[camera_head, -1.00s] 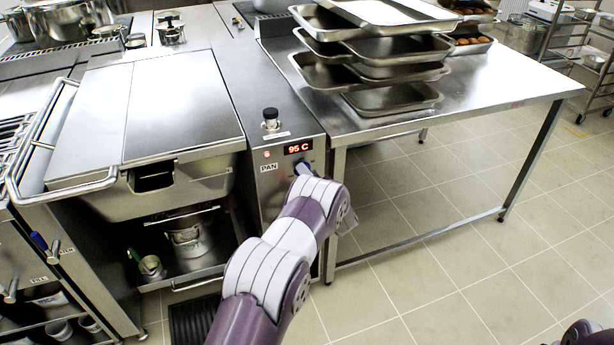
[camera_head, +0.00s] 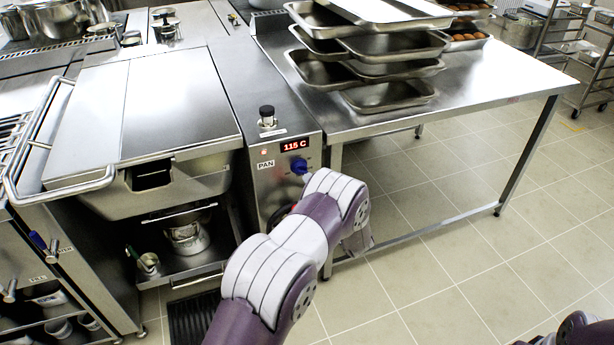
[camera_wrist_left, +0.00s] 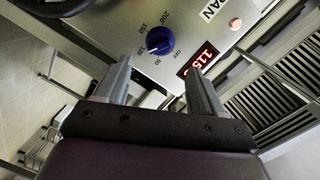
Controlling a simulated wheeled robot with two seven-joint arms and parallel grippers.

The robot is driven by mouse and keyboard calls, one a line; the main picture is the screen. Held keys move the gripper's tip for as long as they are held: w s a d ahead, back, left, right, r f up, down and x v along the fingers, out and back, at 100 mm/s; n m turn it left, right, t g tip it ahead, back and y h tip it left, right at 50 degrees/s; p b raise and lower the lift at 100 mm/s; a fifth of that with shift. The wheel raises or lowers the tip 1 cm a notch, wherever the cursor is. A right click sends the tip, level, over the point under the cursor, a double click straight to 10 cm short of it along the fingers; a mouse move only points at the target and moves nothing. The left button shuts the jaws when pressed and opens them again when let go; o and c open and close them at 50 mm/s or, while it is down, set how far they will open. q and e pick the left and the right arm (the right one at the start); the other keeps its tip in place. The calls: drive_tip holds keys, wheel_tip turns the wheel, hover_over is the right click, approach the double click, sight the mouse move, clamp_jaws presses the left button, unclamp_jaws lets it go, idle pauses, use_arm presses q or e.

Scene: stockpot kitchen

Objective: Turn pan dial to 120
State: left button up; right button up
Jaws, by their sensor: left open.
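The blue pan dial (camera_head: 299,166) is on the front panel of the PAN unit, just below a red display (camera_head: 294,145) that reads 115 C. In the left wrist view the dial (camera_wrist_left: 160,41) sits beyond the fingertips, with its white mark toward the lower left of the printed scale. My left gripper (camera_wrist_left: 157,68) is open and empty, one finger on each side below the dial, apart from it. In the head view my own arm hides this gripper. My right gripper is not in view.
A black-topped knob (camera_head: 267,115) stands on top of the panel. The closed pan lid (camera_head: 145,100) with its bar handle is to the left. A steel table (camera_head: 500,85) with stacked trays (camera_head: 390,95) is to the right. The tiled floor in front is clear.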

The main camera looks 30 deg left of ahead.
use_arm(q)
drive_tip(key=v, duration=0.4)
idle(0.3)
